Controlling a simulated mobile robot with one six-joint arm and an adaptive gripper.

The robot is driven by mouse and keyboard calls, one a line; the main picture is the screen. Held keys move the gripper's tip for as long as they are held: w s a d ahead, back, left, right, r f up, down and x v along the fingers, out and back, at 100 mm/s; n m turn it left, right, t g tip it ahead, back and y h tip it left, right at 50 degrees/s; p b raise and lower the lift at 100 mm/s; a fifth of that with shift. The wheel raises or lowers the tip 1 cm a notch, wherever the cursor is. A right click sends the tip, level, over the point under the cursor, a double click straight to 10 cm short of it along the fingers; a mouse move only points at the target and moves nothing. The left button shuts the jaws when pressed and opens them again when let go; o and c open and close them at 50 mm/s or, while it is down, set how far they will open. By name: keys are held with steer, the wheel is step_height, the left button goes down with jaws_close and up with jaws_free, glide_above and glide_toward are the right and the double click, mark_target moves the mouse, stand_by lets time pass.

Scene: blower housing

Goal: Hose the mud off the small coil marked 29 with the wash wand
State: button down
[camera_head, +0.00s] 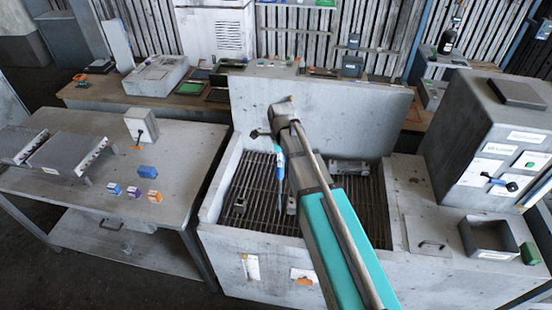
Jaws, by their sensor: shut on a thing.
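My gripper (278,147) is mostly hidden by my arm, above the wash basin (212,205). It is shut on the wash wand (281,168), a slim blue tool hanging nearly upright with its thin tip pointing down at the grate. Small dark parts sit on the grate: one at the left (240,205), and one (291,205) just right of the wand's tip, partly behind my arm. A larger grey part (348,167) lies at the back right of the grate. No number 29 is readable, so I cannot tell which part is the coil. Mud and water cannot be made out.
The basin has a tall back panel (330,105) and raised side walls. A grey table (60,195) at the left holds small colored blocks (134,191) and finned housings. A grey cabinet (480,125) and an open bin (487,237) stand at the right.

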steer(key=d, duration=0.9)
steer(key=shift+s, duration=0.15)
stand_by(0.7)
steer(key=shift+f, duration=0.1)
steer(key=shift+a+f+b, duration=0.1)
steer(key=shift+f+b, duration=0.55)
steer(key=shift+b, duration=0.15)
steer(key=shift+d, duration=0.25)
stand_by(1.3)
steer(key=shift+s+d, duration=0.15)
steer(key=shift+d, duration=0.45)
steer(key=shift+s+d, duration=0.15)
steer(key=shift+d, duration=0.5)
stand_by(1.0)
steer(key=shift+s+d, duration=0.15)
steer(key=shift+d, duration=0.5)
steer(key=shift+s+d, duration=0.15)
steer(key=shift+d, duration=0.45)
